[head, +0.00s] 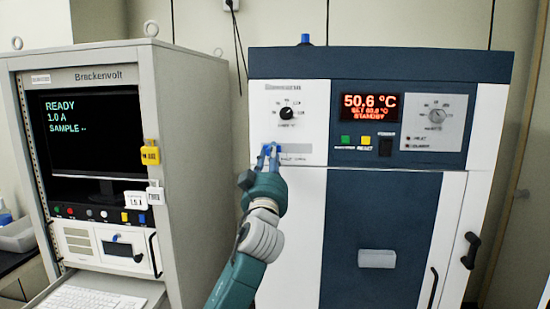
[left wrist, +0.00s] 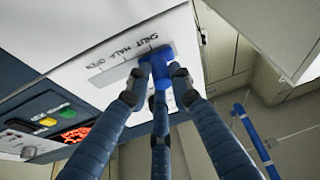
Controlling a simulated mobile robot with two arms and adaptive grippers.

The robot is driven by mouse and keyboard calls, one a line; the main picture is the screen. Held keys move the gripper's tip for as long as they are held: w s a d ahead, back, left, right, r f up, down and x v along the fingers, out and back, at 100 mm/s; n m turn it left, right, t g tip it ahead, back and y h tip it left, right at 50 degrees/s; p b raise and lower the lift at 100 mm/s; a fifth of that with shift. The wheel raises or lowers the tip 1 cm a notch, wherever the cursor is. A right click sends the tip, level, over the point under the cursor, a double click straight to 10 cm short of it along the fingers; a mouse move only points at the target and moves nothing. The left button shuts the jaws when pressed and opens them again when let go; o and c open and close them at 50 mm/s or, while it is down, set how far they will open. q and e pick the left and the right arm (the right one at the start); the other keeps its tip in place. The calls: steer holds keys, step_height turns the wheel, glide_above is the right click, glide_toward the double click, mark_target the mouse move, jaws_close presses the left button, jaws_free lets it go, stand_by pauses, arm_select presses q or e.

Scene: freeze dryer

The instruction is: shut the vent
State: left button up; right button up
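The vent is a blue lever handle on a slotted grey plate (head: 295,148) on the freeze dryer's white upper left panel. In the left wrist view the blue handle (left wrist: 160,62) is at the end of the slot marked SHUT; HALF and OPEN are marked farther left. My left gripper (head: 271,156) reaches up to the handle from below. In the left wrist view its fingers (left wrist: 160,76) are around the handle, with fingertips close to both sides. Whether they press on it is hard to see. My right gripper is out of view.
A dial (head: 289,113) sits above the vent. A display (head: 369,106) reads 50.6 °C and STANDBY, with green and yellow buttons below. The Brackenvolt cabinet (head: 179,150) stands to the left, with a gap between it and the dryer.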

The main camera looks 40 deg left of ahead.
arm_select(q)
steer(key=o, duration=0.3)
steer(key=shift+s+a+r, duration=0.15)
steer(key=shift+s+a, duration=0.05)
steer(key=shift+a, duration=0.05)
steer(key=shift+s+a, duration=0.1)
steer(key=shift+a, duration=0.05)
steer(key=v, duration=1.2)
